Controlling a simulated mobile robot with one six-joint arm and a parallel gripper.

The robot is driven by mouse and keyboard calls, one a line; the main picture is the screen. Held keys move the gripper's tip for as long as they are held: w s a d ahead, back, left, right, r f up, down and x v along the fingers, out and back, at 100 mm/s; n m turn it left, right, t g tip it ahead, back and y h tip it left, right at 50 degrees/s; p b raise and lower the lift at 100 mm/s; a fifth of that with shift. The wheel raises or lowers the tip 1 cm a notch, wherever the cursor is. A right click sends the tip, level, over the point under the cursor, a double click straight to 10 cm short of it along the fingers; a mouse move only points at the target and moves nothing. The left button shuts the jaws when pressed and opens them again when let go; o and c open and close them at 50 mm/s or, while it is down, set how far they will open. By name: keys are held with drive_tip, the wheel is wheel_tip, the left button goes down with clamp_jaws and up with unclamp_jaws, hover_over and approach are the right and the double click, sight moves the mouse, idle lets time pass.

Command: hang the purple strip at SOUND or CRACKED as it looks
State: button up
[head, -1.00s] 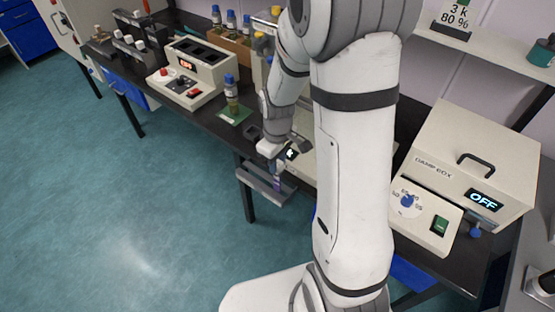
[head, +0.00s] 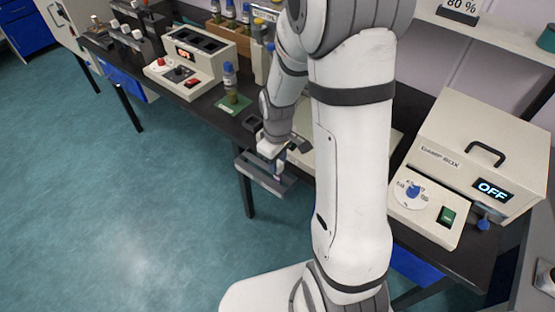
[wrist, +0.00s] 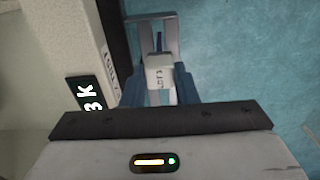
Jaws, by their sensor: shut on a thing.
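In the head view my gripper (head: 281,160) is low at the bench's front edge, partly behind my arm. No SOUND or CRACKED label is readable. A grey frame (head: 262,180) lies just below my gripper; contact cannot be told.
A cream instrument (head: 190,65) reading OFF stands on the dark bench at left. The damp box (head: 480,150), also OFF, is at right. The teal floor (head: 120,220) is clear at left.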

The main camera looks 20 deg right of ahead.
drive_tip(key=shift+f+b, duration=1.55)
drive_tip(key=shift+f, duration=0.5)
drive_tip(key=o, duration=1.1)
drive_tip(key=shift+r, duration=0.1)
drive_tip(key=shift+c, duration=0.2)
drive_tip(key=shift+r+p, duration=2.3)
drive_tip(key=shift+r, duration=0.75)
